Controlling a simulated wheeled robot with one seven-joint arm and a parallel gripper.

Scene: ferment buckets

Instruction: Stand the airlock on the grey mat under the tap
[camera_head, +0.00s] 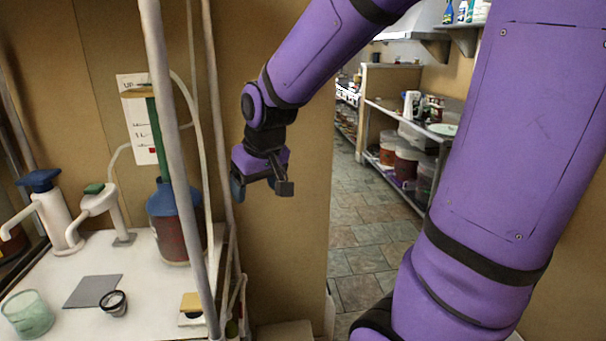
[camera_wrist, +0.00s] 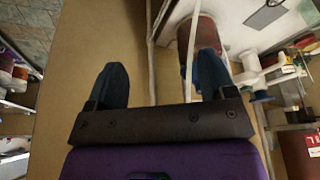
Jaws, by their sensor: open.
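The grey mat (camera_head: 93,291) lies flat and bare on the white counter, and it also shows in the wrist view (camera_wrist: 265,14). A white tap with a green top (camera_head: 100,200) stands behind it; a second white tap with a blue top (camera_head: 45,205) is to its left. A small clear cup with a black rim (camera_head: 113,303) stands at the mat's front right corner. I cannot tell for certain which object is the airlock. My gripper (camera_head: 262,188) is open and empty, in the air right of the counter; its blue fingers (camera_wrist: 162,85) show apart in the wrist view.
A pale green glass (camera_head: 28,314) stands at the counter's front left. A blue-shouldered vessel with red contents (camera_head: 172,225) is at the back. A yellow-topped block (camera_head: 191,303) sits near the right edge. A grey upright post (camera_head: 172,130) stands between my gripper and the mat.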

